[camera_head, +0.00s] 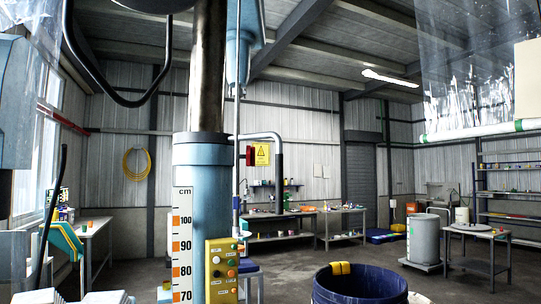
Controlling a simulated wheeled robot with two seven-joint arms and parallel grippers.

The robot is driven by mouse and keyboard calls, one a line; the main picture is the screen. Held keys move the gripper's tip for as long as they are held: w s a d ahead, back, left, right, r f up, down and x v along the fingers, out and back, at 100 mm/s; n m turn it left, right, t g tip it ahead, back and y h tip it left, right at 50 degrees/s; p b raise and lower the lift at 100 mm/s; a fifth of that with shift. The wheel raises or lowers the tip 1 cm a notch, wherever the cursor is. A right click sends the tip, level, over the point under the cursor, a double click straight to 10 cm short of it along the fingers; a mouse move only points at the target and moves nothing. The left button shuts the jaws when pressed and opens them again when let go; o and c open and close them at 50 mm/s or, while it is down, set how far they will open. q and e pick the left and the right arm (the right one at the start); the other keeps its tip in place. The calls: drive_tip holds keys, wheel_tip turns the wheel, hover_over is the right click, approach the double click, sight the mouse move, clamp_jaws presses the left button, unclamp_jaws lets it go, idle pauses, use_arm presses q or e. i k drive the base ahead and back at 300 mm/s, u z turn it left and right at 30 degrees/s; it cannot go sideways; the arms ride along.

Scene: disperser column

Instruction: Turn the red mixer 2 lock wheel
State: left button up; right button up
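A light-blue disperser column (211,215) with a polished steel shaft (208,70) stands upright left of the middle. It bears a cm scale (182,245) and a yellow button panel (222,270). Behind it, a second blue mixer (243,50) hangs with a thin vertical shaft. A small red part (250,156) shows beside that shaft, near a yellow warning sign; I cannot tell whether it is the red lock wheel. No other likely wheel shows. Neither gripper can be made out; pale shapes at the bottom edge are too cut off to identify.
A dark blue drum (358,285) with a yellow clamp on its rim stands at the bottom right. A grey tank (424,239) and a small table (478,232) stand farther right. Workbenches (343,210) line the back. The floor between drum and benches is clear.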

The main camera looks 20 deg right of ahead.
sight(249, 157)
drive_tip(key=z, duration=0.9)
drive_tip(key=i, duration=1)
drive_tip(key=z, duration=0.5)
drive_tip(key=i, duration=1.1)
drive_tip(key=u, duration=1.1)
drive_tip(key=i, duration=0.5)
drive_tip(key=u, duration=0.45)
